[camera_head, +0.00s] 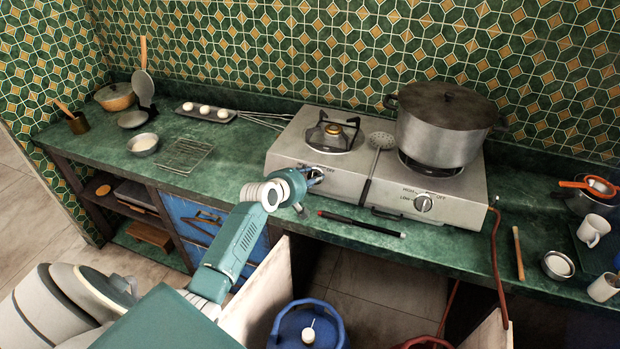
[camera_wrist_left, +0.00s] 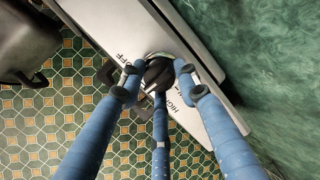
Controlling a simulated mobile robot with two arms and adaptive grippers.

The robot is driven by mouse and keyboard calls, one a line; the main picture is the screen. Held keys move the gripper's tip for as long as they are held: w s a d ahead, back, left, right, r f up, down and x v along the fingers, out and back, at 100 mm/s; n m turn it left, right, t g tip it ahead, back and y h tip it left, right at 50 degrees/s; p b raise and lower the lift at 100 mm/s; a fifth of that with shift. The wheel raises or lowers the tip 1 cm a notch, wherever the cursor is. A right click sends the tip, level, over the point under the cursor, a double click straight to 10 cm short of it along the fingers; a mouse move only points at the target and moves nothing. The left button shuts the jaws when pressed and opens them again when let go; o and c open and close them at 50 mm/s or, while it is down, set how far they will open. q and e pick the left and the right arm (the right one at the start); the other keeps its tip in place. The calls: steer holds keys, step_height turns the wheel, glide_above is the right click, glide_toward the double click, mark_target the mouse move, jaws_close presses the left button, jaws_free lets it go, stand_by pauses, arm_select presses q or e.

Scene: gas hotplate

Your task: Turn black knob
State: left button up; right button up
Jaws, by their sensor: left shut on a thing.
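The black knob (camera_wrist_left: 158,72) sits on the sloped front panel of the left burner unit of the gas hotplate (camera_head: 285,152). In the left wrist view it lies between the three blue fingers of my left gripper (camera_head: 308,183), with the printed words OFF and HIGH on either side. My left gripper is shut on it, with its fingertips around the knob's sides. In the head view the gripper and wrist hide most of this knob. A second knob (camera_head: 423,203) on the right burner unit is free. My right gripper does not show.
A large lidded pot (camera_head: 440,125) stands on the right burner. A skimmer (camera_head: 380,142) lies between the burners. A dark pen-like stick (camera_head: 360,223) lies on the green counter in front. A blue gas cylinder (camera_head: 308,325) stands below. The left burner (camera_head: 333,132) is bare.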

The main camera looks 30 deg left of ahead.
arm_select(q)
steer(key=shift+d+f, duration=0.15)
steer(key=shift+d, duration=0.1)
steer(key=o, duration=1)
steer(key=shift+o, duration=0.6)
steer(key=shift+w+d, duration=0.1)
steer(key=shift+s, duration=0.25)
steer(key=v, duration=1.1)
steer(key=shift+s+r, duration=0.2)
steer(key=shift+r, duration=0.15)
